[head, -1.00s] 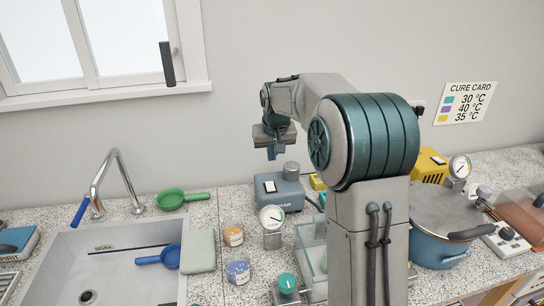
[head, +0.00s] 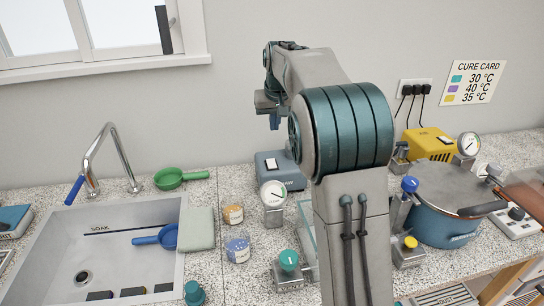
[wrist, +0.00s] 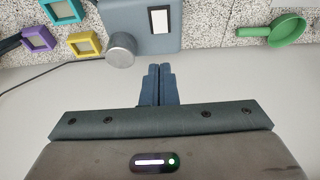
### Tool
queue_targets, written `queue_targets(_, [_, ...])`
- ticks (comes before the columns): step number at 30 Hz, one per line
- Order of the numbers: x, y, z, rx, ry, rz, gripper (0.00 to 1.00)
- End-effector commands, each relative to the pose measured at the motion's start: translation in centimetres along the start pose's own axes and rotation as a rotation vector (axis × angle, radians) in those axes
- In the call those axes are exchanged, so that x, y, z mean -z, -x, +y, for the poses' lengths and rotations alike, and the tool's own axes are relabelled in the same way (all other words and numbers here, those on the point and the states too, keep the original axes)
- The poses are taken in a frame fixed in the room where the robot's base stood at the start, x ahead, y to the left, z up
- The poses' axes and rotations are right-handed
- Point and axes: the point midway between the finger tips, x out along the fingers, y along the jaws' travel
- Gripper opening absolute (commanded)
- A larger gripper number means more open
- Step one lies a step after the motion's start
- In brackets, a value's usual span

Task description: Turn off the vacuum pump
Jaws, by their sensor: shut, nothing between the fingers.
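A blue-grey box (head: 265,172) with a pale rocker switch (head: 271,163) stands on the counter near the wall, partly hidden by my arm. A yellow box (head: 430,146), also with a switch on top, stands farther right. I cannot read which one is the vacuum pump. My gripper (head: 274,122) is shut and empty, in the air above the blue-grey box. In the wrist view, the closed fingertips (wrist: 160,68) show just below the blue-grey box (wrist: 142,38), with its white switch (wrist: 159,21) and a grey cylinder (wrist: 121,50) at its edge.
A gauge (head: 272,195), jars (head: 237,248) and a green-topped valve (head: 288,260) stand in front of the blue-grey box. A blue pot (head: 445,225) is at right, a sink (head: 130,215) at left. A green scoop (head: 170,178) lies left. Wall plugs (head: 415,90) have hanging cords.

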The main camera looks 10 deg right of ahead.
Motion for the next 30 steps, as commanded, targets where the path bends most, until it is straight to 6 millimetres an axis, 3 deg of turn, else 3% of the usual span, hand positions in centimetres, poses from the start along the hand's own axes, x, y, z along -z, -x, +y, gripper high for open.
queue_targets(8, [-0.1,-1.6,0.0,0.000,0.000,-0.004,0.00])
queue_targets(21, [-0.1,-10.4,0.0,0.000,0.000,-0.004,0.00])
queue_targets(30, [-0.8,-13.6,0.0,0.000,-0.001,0.000,0.00])
